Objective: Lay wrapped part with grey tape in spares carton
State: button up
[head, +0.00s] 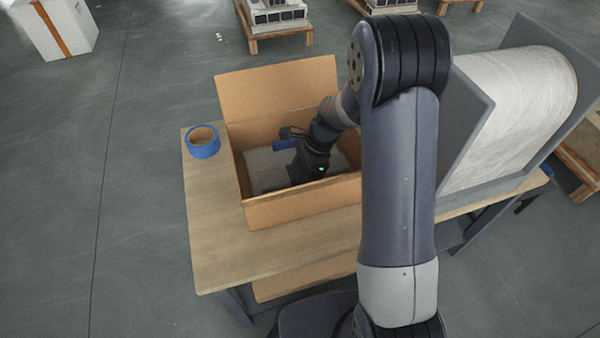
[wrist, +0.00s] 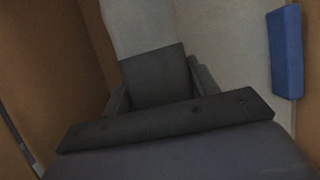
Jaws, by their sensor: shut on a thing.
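The open spares carton (head: 292,210) stands on the wooden table with its flaps up. My gripper (head: 298,168) reaches down inside it, and in the wrist view my gripper (wrist: 155,85) shows between the brown carton walls. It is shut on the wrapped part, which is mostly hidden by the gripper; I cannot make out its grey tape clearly. Pale whitish material (head: 262,168) shows in the carton around the gripper and in the wrist view. A blue strip (wrist: 285,52) lies to the gripper's right there, and it also shows in the head view (head: 286,145).
A blue tape roll (head: 203,142) sits on the table (head: 215,245) left of the carton. A large white roll in a grey stand (head: 515,110) is at the right. The table front is clear. Pallets (head: 275,38) and a white box (head: 55,28) stand behind.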

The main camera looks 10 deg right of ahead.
jog(key=o, duration=1.5)
jog(key=p+v, duration=0.2)
jog(key=v, duration=1.1)
jog(key=shift+s+a+r, duration=0.1)
jog(key=shift+a+r, duration=0.05)
jog(key=shift+a, duration=0.05)
